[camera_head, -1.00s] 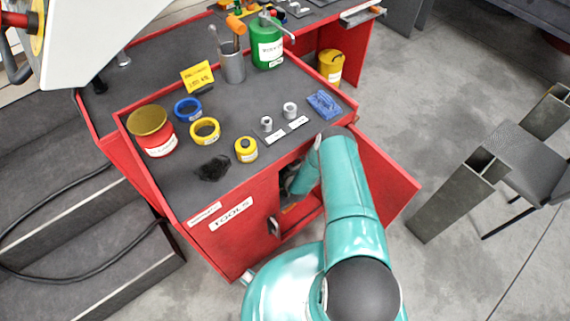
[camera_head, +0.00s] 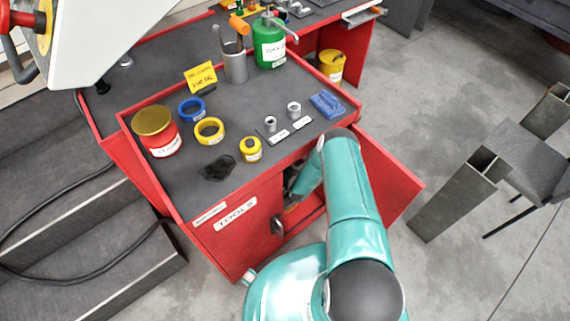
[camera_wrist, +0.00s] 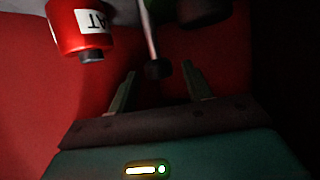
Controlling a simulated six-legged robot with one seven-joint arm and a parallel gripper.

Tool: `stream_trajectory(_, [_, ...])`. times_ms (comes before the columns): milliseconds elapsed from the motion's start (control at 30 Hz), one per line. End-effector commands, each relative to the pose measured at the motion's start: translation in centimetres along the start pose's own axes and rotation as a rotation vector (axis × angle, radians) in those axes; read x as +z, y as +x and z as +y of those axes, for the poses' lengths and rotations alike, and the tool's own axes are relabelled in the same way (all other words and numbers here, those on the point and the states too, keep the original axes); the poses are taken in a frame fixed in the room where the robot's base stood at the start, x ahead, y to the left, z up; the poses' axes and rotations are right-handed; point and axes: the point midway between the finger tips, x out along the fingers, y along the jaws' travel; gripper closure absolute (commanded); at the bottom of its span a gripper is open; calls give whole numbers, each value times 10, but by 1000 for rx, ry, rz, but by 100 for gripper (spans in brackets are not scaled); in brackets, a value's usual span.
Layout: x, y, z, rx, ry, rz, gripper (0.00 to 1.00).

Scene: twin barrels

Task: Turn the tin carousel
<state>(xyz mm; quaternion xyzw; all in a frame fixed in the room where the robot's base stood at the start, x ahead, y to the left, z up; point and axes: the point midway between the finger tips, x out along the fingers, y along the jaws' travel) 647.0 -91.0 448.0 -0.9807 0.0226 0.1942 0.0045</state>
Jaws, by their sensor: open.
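In the wrist view my gripper (camera_wrist: 160,70) is open inside a dim red-walled space, its two fingers apart. A red tin (camera_wrist: 68,28) with a white label and a dark end shows at the upper left, beyond the left finger. A thin rod (camera_wrist: 149,30) with a dark block at its end comes down between the fingertips; I cannot tell whether they touch. A dark round shape (camera_wrist: 203,10) is at the top, beyond the right finger. The whole carousel is not visible. In the head view my arm enters the open red cabinet (camera_head: 240,240), which hides my gripper.
The cabinet's open door (camera_head: 385,180) stands right of my arm. Its top holds a red tin with a gold lid (camera_head: 157,132), tape rolls (camera_head: 208,130) and a blue block (camera_head: 327,104). Grey metal beams (camera_head: 455,195) stand at the right. Steps (camera_head: 70,240) lie at the left.

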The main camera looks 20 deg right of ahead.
Motion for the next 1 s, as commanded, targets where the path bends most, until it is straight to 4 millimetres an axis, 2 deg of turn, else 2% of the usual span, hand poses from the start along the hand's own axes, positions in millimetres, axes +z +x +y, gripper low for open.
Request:
stream_trajectory(167, [1,-6,0,1,1,-2,50])
stream_trajectory(267, [1,-18,0,1,1,-3,50])
stream_trajectory(700, [0,-107,0,1,0,-2,50])
stream_trajectory(833, [0,-127,-1,0,1,-2,50])
stream_trajectory(1000, [0,-138,0,0,0,0,50])
